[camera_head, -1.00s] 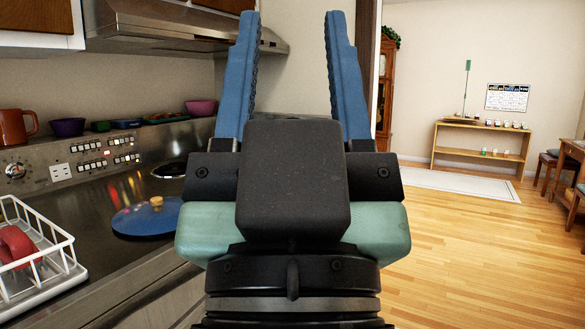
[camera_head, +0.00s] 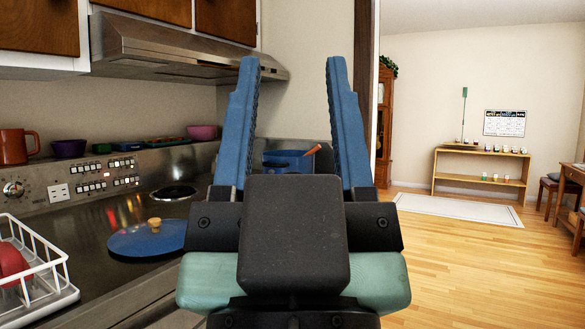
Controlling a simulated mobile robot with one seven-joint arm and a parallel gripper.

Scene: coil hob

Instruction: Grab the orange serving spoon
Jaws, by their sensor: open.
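The orange serving spoon (camera_head: 313,150) shows only as a short orange handle end. It leans out over the right rim of a blue pot (camera_head: 285,161) at the far end of the hob. The rest of the spoon is hidden in the pot. My gripper (camera_head: 292,62) is open and empty, with its two blue fingers pointing up and away. The pot and spoon appear between the fingers, farther off, and neither finger touches them. My gripper's body hides the pot's lower part.
A blue lid with a wooden knob (camera_head: 152,239) lies on the hob at left, near a coil burner (camera_head: 173,193). A white dish rack (camera_head: 45,262) stands at the front left. A range hood (camera_head: 175,52) hangs above. Open wooden floor (camera_head: 460,250) lies to the right.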

